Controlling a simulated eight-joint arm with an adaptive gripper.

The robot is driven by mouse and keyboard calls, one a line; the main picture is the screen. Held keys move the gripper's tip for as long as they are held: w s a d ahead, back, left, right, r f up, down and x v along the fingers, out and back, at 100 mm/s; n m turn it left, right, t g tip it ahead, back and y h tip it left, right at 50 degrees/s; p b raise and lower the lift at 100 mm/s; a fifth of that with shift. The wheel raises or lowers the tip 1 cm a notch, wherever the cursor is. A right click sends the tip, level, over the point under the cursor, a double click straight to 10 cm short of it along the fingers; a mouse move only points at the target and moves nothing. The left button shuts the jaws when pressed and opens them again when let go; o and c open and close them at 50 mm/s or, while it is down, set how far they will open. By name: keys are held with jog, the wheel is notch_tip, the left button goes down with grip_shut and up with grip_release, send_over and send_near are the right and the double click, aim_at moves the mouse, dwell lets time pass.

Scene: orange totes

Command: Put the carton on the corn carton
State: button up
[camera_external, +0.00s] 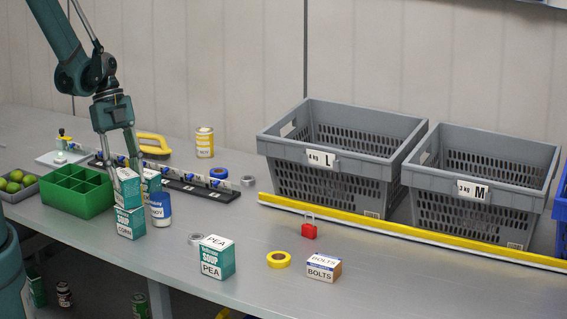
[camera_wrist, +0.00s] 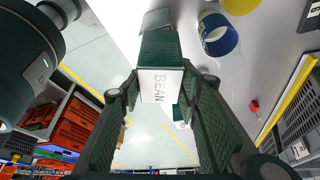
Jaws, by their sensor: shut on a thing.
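My gripper (camera_external: 128,180) is shut on a teal and white carton (camera_external: 129,190), upright at the left of the bench. In the wrist view the held carton (camera_wrist: 161,86) shows a white face reading BEAN between the fingers. Directly below it stands a teal and white soup carton (camera_external: 131,223), its lower word too small to read surely; it is likely the corn carton. The held carton's lower end is at this carton's top; I cannot tell whether they touch.
A blue and white can (camera_external: 160,209) stands close right of the lower carton. A green divided tray (camera_external: 88,207) is at left. Grey crates (camera_external: 290,185) stand behind a yellow strip.

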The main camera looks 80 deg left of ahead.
jog(key=shift+f, duration=0.15)
jog(key=o, duration=1.1)
jog(key=shift+c, duration=0.2)
jog(key=shift+r, duration=0.2)
jog(key=v, duration=1.2)
